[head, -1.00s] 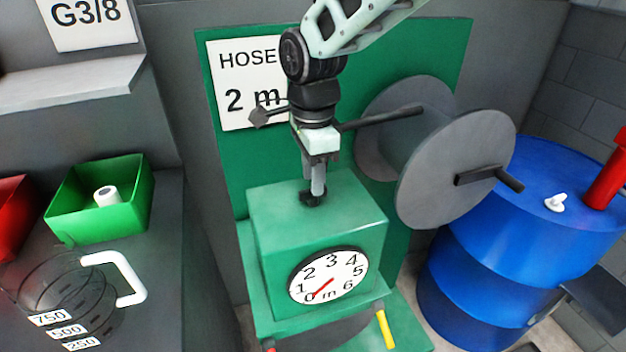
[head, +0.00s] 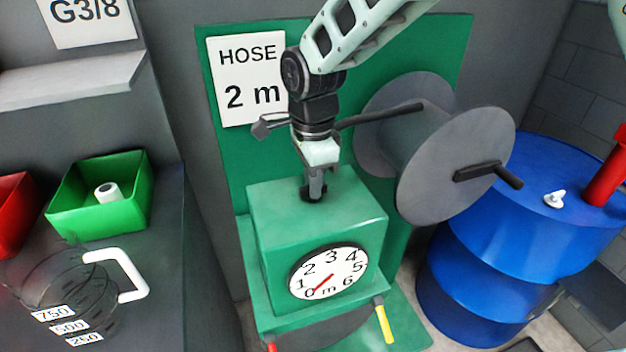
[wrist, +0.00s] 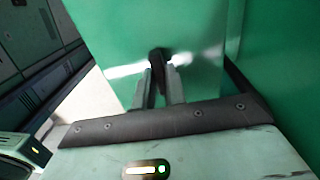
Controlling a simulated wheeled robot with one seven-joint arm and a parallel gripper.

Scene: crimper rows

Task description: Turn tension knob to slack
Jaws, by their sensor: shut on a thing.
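The tension knob (wrist: 157,62) is a small dark knob on top of the green box (head: 266,224). My gripper (head: 313,197) reaches down onto the box top from above and is shut on the knob. In the wrist view my two grey fingers (wrist: 159,88) sit on either side of the knob. The fingers hide most of the knob in the head view, and I see no slack marking. The dial (head: 328,272) on the box front reads from 0 to 6 m, and its red needle points near 0.
A grey hose reel (head: 455,165) stands right of my arm, with a dark crank handle (head: 488,174). A blue drum (head: 500,250) is at the right. A yellow-handled lever (head: 384,322) sits below the dial. A green bin (head: 75,215) and a jug (head: 75,290) are at the left.

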